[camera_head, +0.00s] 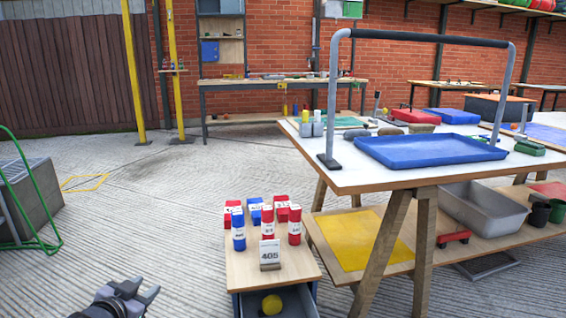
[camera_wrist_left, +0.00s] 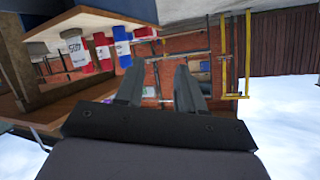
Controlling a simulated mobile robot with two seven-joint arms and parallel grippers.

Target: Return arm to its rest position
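My left gripper (camera_head: 140,292) shows at the bottom of the head view, low over the concrete floor and left of the small wooden stand. Its two fingers are apart with nothing between them. The fingers also show in the left wrist view (camera_wrist_left: 158,88), spread and empty, with that picture upside down. My right gripper is in neither view.
A small stand (camera_head: 300,262) carries several red and blue bottles and boxes and a card reading 405. A trestle table with a blue tray (camera_head: 430,150) stands right. A green-framed cart (camera_head: 30,200) stands left. Floor between is clear.

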